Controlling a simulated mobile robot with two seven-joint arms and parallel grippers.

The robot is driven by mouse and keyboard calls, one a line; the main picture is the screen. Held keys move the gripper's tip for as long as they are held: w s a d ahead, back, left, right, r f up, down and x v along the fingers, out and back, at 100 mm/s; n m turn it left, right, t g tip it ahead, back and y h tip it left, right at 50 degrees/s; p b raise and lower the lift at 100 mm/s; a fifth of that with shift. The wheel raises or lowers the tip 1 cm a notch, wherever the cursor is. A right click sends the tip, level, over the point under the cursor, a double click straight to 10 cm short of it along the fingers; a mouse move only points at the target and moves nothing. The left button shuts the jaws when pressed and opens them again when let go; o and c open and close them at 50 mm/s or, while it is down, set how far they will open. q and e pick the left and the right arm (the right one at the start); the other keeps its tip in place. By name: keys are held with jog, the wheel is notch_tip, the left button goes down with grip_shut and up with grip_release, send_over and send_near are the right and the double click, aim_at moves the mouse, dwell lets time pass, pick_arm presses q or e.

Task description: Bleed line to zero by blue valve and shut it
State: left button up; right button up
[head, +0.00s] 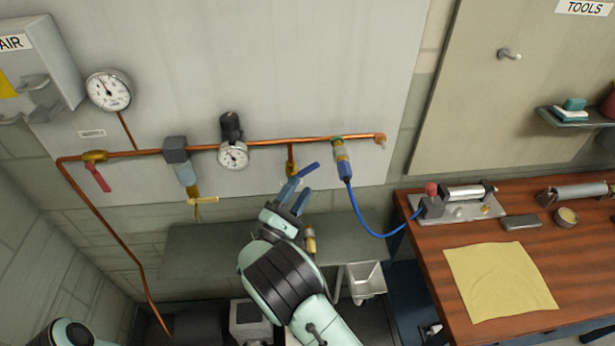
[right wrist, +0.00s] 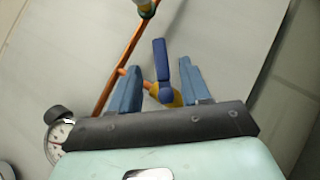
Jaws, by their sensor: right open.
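The blue valve handle (head: 309,170) sits on a short brass drop branch (head: 291,160) below the copper line (head: 270,141). It slants up to the right in the head view. My right gripper (head: 296,190) is open just below the handle. In the right wrist view the blue handle (right wrist: 160,62) and part of its brass body (right wrist: 176,98) show between the spread fingers, with gaps at both sides. A small gauge (head: 233,155) hangs on the line to the left; its reading is too small to tell. My left gripper is out of view.
A larger gauge (head: 108,90), a red-handled valve (head: 98,178) and a yellow-handled fitting (head: 203,201) are further left. A blue hose (head: 362,220) runs from a coupling to the wooden bench (head: 410,260). A grey shelf (head: 205,245) lies below the line.

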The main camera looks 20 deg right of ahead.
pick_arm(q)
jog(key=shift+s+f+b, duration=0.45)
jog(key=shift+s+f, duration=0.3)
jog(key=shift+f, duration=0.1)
pick_arm(e)
jog(key=v, duration=0.6)
